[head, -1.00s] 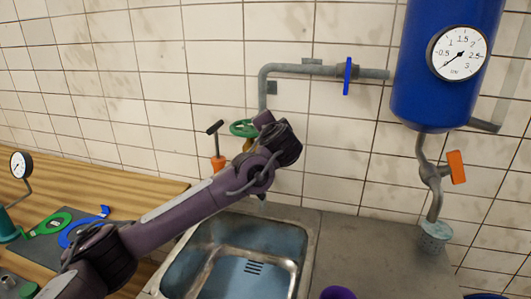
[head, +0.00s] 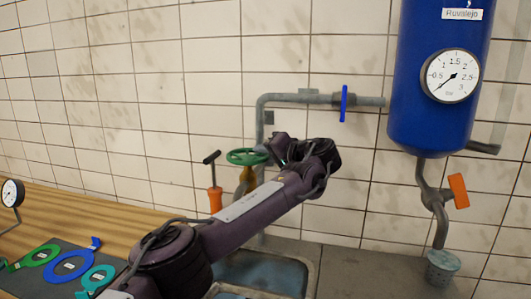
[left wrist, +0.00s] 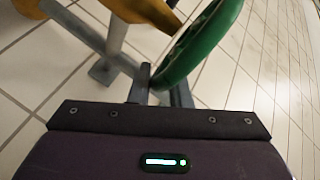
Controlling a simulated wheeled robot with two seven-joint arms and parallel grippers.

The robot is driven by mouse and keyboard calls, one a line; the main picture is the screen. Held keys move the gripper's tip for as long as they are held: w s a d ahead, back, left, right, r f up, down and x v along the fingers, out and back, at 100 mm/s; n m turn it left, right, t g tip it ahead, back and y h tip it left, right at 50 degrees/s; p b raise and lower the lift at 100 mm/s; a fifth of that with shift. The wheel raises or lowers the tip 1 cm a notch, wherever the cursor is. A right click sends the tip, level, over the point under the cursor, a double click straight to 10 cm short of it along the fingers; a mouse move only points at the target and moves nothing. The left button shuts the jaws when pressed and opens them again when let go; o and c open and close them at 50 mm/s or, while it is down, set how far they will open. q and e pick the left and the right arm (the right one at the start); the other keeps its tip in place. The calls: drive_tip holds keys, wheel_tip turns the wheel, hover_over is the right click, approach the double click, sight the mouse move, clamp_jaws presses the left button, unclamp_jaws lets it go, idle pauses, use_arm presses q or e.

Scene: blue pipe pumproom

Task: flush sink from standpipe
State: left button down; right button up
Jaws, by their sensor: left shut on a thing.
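A green handwheel (head: 248,156) sits on a brass valve (head: 249,176) at the grey standpipe (head: 260,122), above the metal sink (head: 258,272). My left gripper (head: 276,152) is at the wheel's right side, partly hidden by its own wrist. In the left wrist view, the green wheel (left wrist: 200,45) comes down between the fingers (left wrist: 160,90), and the gripper is shut on its rim. The brass valve body (left wrist: 148,12) shows at the top. My arm covers much of the sink. My right gripper is not in view.
A blue tank (head: 430,115) with a gauge (head: 451,75) hangs at right, with an orange-handled valve (head: 458,190) below. A blue handle (head: 344,103) is on the wall pipe. An orange-based T-handle tool (head: 215,198) stands left of the wheel. Coloured ring tools (head: 70,266) lie on a dark mat.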

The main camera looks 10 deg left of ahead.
use_arm(q)
drive_tip(key=shift+a+f, duration=0.1)
idle(0.5)
drive_tip(key=c, duration=1.6)
unclamp_jaws()
drive_tip(key=shift+w, duration=0.1)
drive_tip(key=shift+c, duration=0.2)
drive_tip(key=shift+o, duration=1)
drive_tip(key=shift+w+f, duration=0.1)
drive_tip(key=shift+w, duration=0.05)
